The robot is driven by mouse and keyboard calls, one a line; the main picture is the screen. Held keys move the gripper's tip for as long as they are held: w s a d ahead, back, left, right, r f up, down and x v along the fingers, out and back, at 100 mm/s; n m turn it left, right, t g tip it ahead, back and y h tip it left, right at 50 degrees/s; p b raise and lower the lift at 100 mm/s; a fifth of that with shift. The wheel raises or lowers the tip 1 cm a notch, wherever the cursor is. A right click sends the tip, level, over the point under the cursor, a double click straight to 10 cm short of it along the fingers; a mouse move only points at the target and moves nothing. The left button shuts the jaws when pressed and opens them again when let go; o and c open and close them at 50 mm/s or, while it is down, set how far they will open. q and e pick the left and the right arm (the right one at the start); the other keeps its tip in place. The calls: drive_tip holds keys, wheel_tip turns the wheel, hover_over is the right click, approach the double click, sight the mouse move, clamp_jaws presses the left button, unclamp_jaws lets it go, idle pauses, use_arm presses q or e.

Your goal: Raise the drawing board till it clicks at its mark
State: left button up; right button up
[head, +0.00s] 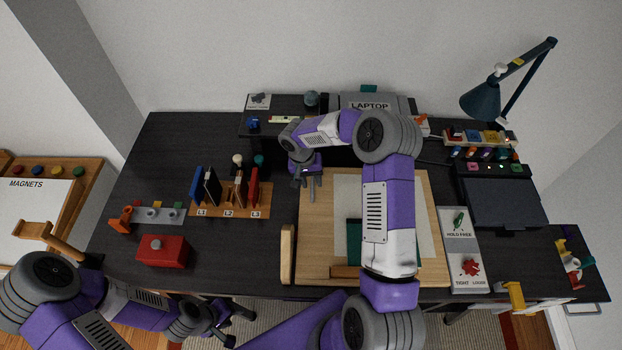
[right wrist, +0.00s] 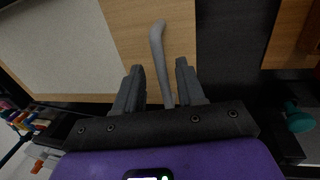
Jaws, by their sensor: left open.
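The drawing board (head: 315,225) is light wood with a pale sheet (head: 348,190) on it, and looks low over the desk. My right arm crosses over it and hides part of it. My right gripper (head: 305,184) is at the board's far left corner, fingers pointing down. In the right wrist view its fingers (right wrist: 160,85) are apart, with a grey rod (right wrist: 158,45) between them; I cannot tell whether they touch it. The board (right wrist: 135,30) shows beyond. My left gripper (head: 236,325) is open and empty, below the desk's front edge. I cannot make out the mark.
A dark green item (head: 354,240) and a wooden ledge (head: 345,272) are at the board's near side. A wooden bar (head: 288,255) stands left of it. A card reading HOLD FREE, TIGHT LOOSE (head: 462,245) lies right. A red box (head: 162,251) and slotted rack (head: 230,210) stand left.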

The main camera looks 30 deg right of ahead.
drive_tip(key=shift+w, duration=0.1)
drive_tip(key=shift+c, duration=1.1)
clamp_jaws()
use_arm(q)
drive_tip(key=shift+w, duration=0.1)
drive_tip(key=shift+f, duration=0.15)
use_arm(e)
drive_tip(key=shift+r, duration=0.1)
